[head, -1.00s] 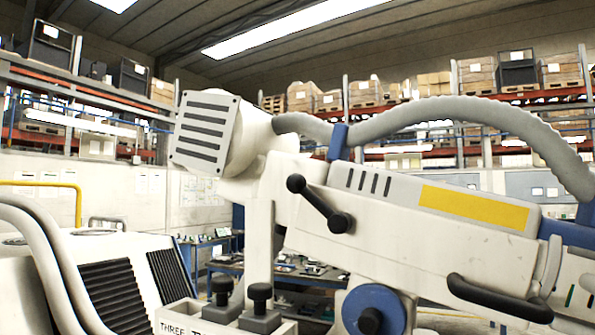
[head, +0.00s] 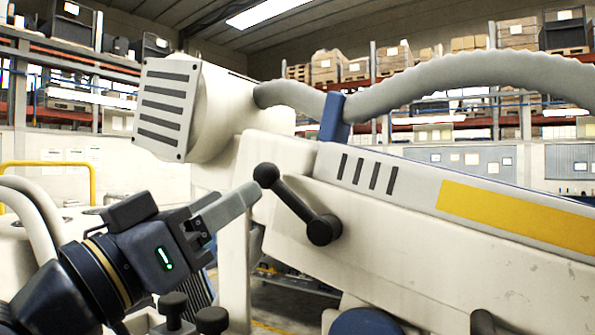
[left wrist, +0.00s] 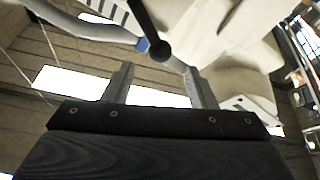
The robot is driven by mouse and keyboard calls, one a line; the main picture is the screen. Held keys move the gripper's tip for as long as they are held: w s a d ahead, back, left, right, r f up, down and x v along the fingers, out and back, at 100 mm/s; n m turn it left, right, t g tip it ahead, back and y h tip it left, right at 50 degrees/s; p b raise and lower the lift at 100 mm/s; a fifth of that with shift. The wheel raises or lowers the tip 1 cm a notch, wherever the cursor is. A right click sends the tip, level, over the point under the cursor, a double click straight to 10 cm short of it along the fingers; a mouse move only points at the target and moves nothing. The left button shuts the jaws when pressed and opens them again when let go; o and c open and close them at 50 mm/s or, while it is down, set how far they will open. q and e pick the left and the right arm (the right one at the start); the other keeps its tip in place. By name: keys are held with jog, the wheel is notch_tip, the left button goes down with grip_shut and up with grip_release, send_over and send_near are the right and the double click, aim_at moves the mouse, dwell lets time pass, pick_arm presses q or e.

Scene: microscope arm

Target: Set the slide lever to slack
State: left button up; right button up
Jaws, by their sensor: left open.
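The slide lever (head: 296,205) is a black bar with a ball knob, on the side of the white microscope arm (head: 400,230). In the head view it slants from its knob at upper left down to its pivot at lower right. My left gripper (head: 248,192) points at the knob from the left, its fingertips close to it; I cannot tell whether they touch. In the left wrist view the lever (left wrist: 150,30) hangs from the top edge, its knob beyond and between the two open fingers (left wrist: 160,75). My right gripper is not in view.
A grey corrugated hose (head: 440,80) runs above the arm through a blue clamp (head: 333,118). A white vented head (head: 165,108) is at the upper left. Black knobs (head: 172,308) stand below my left gripper. Pale hoses (head: 35,215) are at the left.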

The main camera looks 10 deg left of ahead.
aim_at(268, 174)
pick_arm(q)
jog(key=p+x, duration=0.4)
jog(key=x, duration=0.3)
jog(key=shift+w+d, duration=0.15)
jog(key=shift+w, duration=0.15)
jog(key=shift+w+d+r, duration=0.1)
jog(key=shift+w+r, duration=0.05)
jog(key=shift+w, duration=0.05)
jog(key=shift+c, duration=0.4)
grip_shut()
